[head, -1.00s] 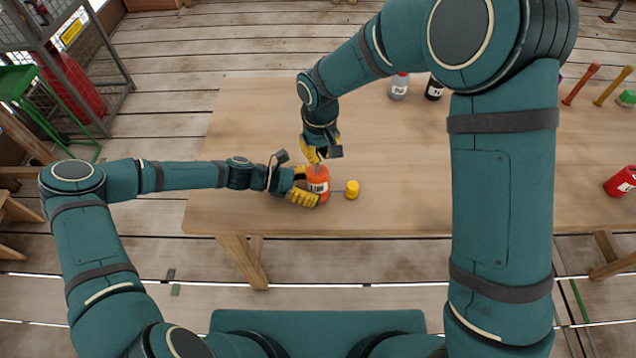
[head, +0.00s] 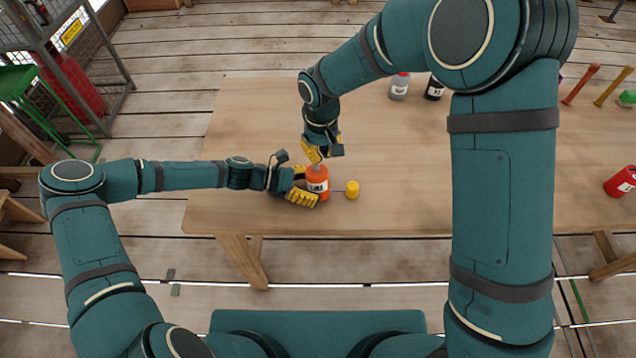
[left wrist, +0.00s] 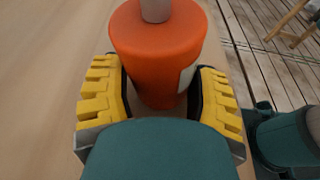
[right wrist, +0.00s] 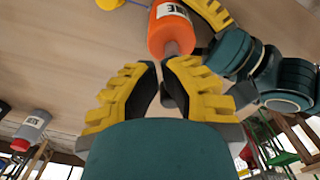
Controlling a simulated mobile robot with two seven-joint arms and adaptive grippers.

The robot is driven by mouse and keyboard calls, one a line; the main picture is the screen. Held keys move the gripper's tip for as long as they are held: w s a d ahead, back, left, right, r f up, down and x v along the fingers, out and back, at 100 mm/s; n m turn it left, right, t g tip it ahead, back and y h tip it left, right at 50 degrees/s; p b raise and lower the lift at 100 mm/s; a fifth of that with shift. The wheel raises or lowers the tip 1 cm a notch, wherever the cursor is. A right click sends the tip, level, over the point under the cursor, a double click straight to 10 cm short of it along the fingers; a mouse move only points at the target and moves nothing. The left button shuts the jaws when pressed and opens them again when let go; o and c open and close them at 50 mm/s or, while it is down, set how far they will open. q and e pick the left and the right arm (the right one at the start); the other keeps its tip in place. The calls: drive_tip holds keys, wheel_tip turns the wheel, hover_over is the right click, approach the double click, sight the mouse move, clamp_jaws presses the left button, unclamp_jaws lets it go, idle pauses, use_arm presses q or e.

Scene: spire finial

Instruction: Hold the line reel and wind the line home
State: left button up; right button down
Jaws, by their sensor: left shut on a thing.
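The line reel (head: 318,184) is an orange cylinder with a white label and a grey stem on top, standing upright near the table's front left. My left gripper (head: 306,187) is shut around its body from the left. In the left wrist view the orange body (left wrist: 158,45) sits between the yellow fingers (left wrist: 160,95). My right gripper (head: 314,158) is above the reel. In the right wrist view its fingertips (right wrist: 161,63) are close together at the grey stem (right wrist: 178,48); whether they grip it is unclear. A yellow piece (head: 352,189) stands just right of the reel.
The wooden table (head: 255,130) is clear around the reel and behind it. A grey bottle (head: 399,87) and a black bottle (head: 434,89) stand at the back. A red can (head: 621,182) is at the far right. My right arm hides part of the table.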

sight(310, 174)
wheel_tip(310, 174, up, 7)
idle(0.9)
idle(0.4)
drive_tip(key=shift+a, duration=0.15)
drive_tip(key=s+a+r, duration=0.3)
wheel_tip(310, 174, down, 7)
drive_tip(key=shift+s+a, duration=0.15)
idle(0.4)
idle(1.4)
drive_tip(key=shift+f, duration=1.4)
drive_tip(key=shift+w+d, duration=0.45)
drive_tip(key=shift+w, duration=0.05)
